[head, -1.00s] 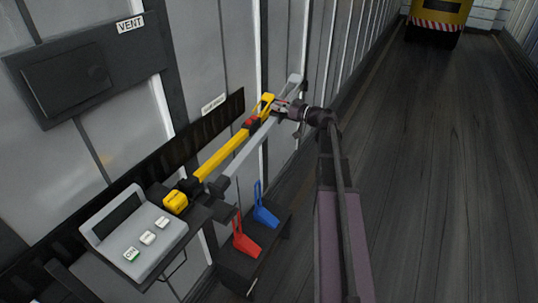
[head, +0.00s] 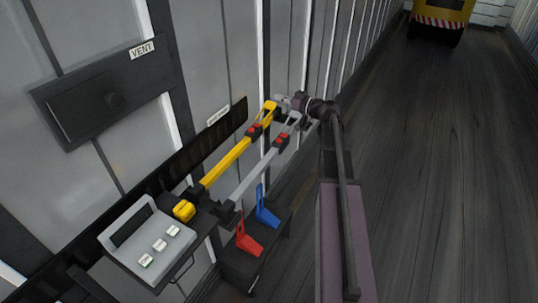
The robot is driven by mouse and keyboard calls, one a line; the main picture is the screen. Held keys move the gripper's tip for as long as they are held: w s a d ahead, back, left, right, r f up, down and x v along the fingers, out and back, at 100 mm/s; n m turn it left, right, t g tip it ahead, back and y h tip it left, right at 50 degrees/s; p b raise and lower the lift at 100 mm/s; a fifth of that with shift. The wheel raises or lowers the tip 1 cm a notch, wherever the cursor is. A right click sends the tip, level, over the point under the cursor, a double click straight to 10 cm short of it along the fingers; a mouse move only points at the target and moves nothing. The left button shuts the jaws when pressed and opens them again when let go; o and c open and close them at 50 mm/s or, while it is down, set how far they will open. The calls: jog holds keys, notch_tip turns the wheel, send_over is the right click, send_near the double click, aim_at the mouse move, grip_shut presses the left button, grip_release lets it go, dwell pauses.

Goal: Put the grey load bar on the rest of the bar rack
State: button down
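The grey load bar (head: 256,174) slants alongside the yellow load bar (head: 226,161) at the wall, on its right. Its near end is at a dark bracket of the bar rack (head: 227,215); contact there is too small to tell. Its red-marked ratchet (head: 281,140) shows near the far end, uncovered. My gripper (head: 284,101) is at the far end of the two bars, above the grey bar's ratchet. It is small and partly hidden by my wrist, so I cannot tell whether its fingers are open or touch a bar.
A grey console with buttons (head: 146,237) stands at the near left. A red pedal (head: 248,242) and a blue pedal (head: 267,210) sit below the bars. A vent panel (head: 100,104) is on the wall. The floor at right is clear up to a yellow vehicle (head: 440,15).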

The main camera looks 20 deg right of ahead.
notch_tip(320, 180, up, 12)
jog(key=p, duration=1)
jog(key=shift+f, duration=0.2)
jog(key=shift+s, duration=0.1)
